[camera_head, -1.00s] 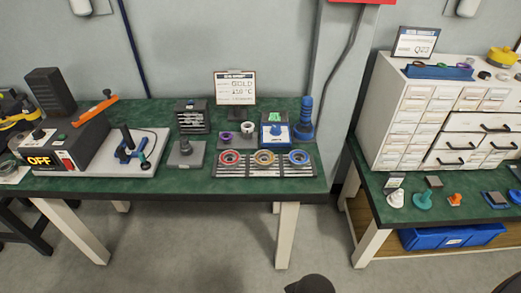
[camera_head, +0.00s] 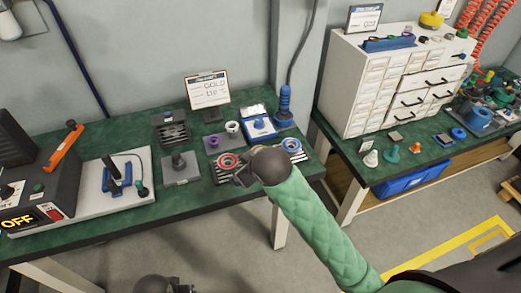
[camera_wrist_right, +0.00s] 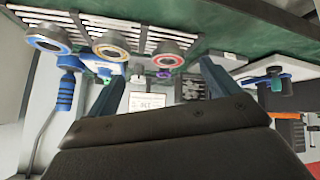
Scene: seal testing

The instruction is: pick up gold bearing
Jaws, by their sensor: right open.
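The gold bearing (camera_wrist_right: 110,45) is a gold-ringed disc on the slatted rack in the right wrist view, between the blue bearing (camera_wrist_right: 47,37) and the red bearing (camera_wrist_right: 167,55). My right arm hides it in the head view, where the red bearing (camera_head: 228,162) and blue bearing (camera_head: 291,145) show either side. My right gripper (camera_wrist_right: 162,66) is open and empty, its fingers apart. The gold bearing appears near one fingertip; the red one appears between the fingers. A dark part, probably my left wrist and gripper (camera_head: 178,286), shows at the bottom edge; its jaws are unclear.
Behind the rack stand a sign (camera_head: 208,90), a blue-and-white fixture (camera_head: 260,127) and a blue post (camera_head: 285,105). A grey block with a knob (camera_head: 180,168) stands left of the rack. A drawer cabinet (camera_head: 395,80) is on the right bench.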

